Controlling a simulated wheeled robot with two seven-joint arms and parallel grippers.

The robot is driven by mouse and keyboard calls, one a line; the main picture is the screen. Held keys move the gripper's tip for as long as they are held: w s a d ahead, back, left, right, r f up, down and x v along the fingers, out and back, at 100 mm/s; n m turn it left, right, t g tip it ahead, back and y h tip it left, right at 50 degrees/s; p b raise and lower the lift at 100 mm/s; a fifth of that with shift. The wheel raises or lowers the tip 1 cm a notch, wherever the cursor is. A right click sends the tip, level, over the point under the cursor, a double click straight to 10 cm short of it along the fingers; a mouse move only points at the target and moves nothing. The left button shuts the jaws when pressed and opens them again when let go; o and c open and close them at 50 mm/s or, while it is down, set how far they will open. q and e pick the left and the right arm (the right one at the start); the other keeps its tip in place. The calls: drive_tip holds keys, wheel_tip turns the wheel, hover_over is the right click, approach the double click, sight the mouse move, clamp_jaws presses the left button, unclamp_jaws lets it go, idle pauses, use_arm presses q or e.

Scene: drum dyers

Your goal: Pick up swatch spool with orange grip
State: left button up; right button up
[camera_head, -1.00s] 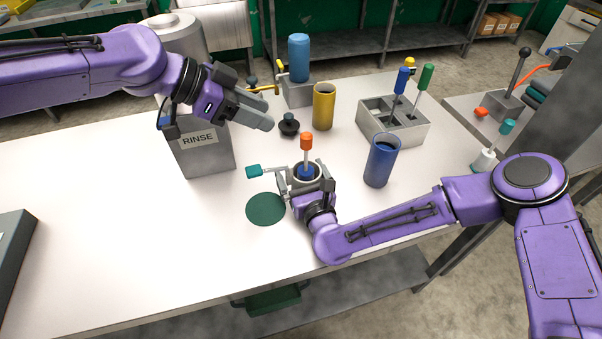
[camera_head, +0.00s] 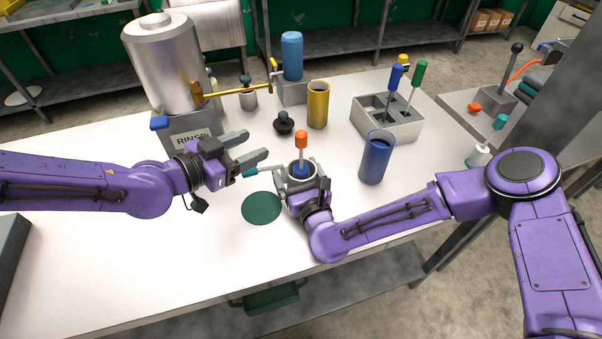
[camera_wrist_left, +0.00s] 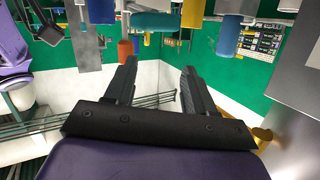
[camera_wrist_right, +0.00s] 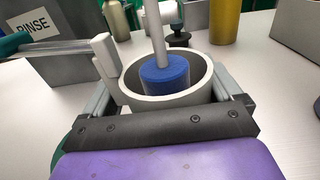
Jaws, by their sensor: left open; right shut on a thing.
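The swatch spool has an orange grip (camera_head: 301,139) on a pale shaft. It stands upright with its blue lower part (camera_wrist_right: 165,74) inside a pale round cup (camera_wrist_right: 142,103). My right gripper (camera_head: 303,180) is shut on this cup from the near side, at the table. My left gripper (camera_head: 252,147) is open and empty, left of the orange grip and apart from it, with its fingers pointing right. Its open fingers also show in the left wrist view (camera_wrist_left: 160,75). The underside of the spool is hidden in the cup.
A teal-ended rod (camera_head: 258,171) reaches toward the cup, close below my left fingers. A green disc (camera_head: 262,208) lies in front. A black knob (camera_head: 284,124), yellow cup (camera_head: 318,106), blue cup (camera_head: 376,160) and grey rack (camera_head: 390,128) stand around. The rinse tank (camera_head: 168,65) is behind left.

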sight(296, 138)
use_arm(q)
drive_tip(key=s+d+r+h, duration=0.1)
drive_tip(key=s+d+h, duration=0.1)
drive_tip(key=s+h, duration=0.15)
drive_tip(key=shift+y, duration=0.25)
drive_tip(key=x, duration=0.6)
drive_tip(key=shift+s+d, duration=0.15)
drive_tip(key=shift+d, duration=0.05)
drive_tip(key=x, duration=0.5)
drive_tip(key=shift+f, duration=0.3)
clamp_jaws()
